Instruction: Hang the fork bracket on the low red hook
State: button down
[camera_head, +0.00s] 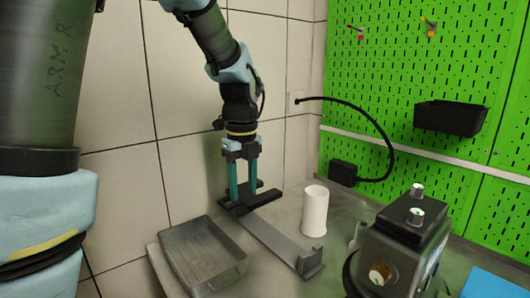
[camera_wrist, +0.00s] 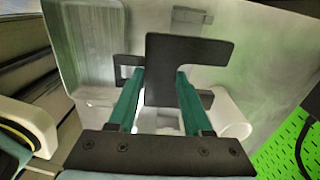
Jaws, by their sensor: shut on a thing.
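The fork bracket (camera_head: 264,198) is a flat black piece with prongs. It is between the teal fingers of my gripper (camera_head: 243,193), low over the far left of the bench, near the wall. In the wrist view the bracket (camera_wrist: 178,62) spans the space between the fingertips of my gripper (camera_wrist: 161,78), which is shut on it. I cannot tell whether the bracket still touches the grey piece beneath it. A small red hook (camera_head: 359,33) is on the green pegboard, up and to the right of my gripper. It is apart from the bracket.
A grey metal tray (camera_head: 203,262) stands left of a long grey plate (camera_head: 275,243) with an upturned end. A white cylinder (camera_head: 314,211) and the dark pump (camera_head: 399,250) stand to the right. The pegboard carries a yellow-orange hook (camera_head: 430,27), a black bin (camera_head: 450,118) and a black cable (camera_head: 372,118).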

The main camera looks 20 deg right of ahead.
jog(key=w+d+r+n+g+h+b, duration=0.3)
jog(key=d+r+n+g, duration=0.3)
jog(key=d+r+n, duration=1.1)
jog(key=d+r+n+t+h+b, duration=0.2)
jog(key=r+n+t+h, duration=0.8)
jog(key=n, duration=1.1)
notch_tip(320, 180, up, 8)
jog(key=s+d+t, duration=0.1)
jog(key=d+t, duration=0.1)
jog(key=t, duration=0.2)
jog(key=shift+d+f+n+b, duration=0.15)
jog(key=shift+f+n+b, duration=0.1)
jog(key=shift+n+b, duration=0.05)
jog(key=w+d+f+p, duration=0.1)
jog(key=d+p, duration=0.3)
jog(key=d, duration=0.5)
jog(key=shift+w+f, duration=0.35)
jog(key=shift+w, duration=0.55)
jog(key=shift+d, duration=0.1)
